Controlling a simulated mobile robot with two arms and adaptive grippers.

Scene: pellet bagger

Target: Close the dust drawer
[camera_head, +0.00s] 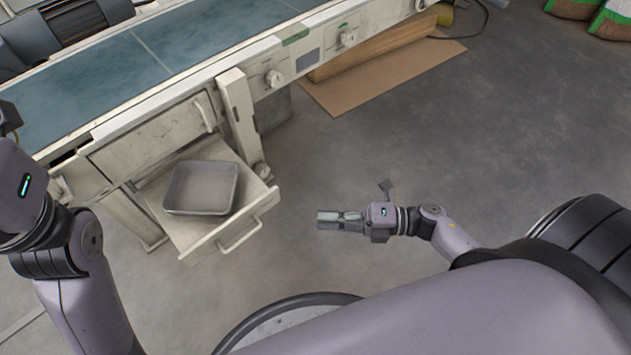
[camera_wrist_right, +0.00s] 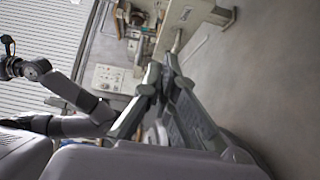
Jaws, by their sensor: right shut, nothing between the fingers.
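The dust drawer (camera_head: 205,243) is pulled out from under the left part of the conveyor machine. It has a pale front with a bar handle (camera_head: 240,236), and a grey tray (camera_head: 201,188) sits inside it. My right gripper (camera_head: 323,220) is shut and empty, to the right of the drawer front and apart from it, with its fingers pointing left toward it. Its fingers also show in the right wrist view (camera_wrist_right: 163,78). My left arm comes in at the left edge; its fingers are out of frame.
A closed panel with a handle (camera_head: 150,137) sits above the drawer, and a machine leg (camera_head: 240,120) stands just right of it. Flat cardboard (camera_head: 385,77) lies on the floor beyond. Sacks (camera_head: 612,20) lie at the top right. The floor around my right gripper is clear.

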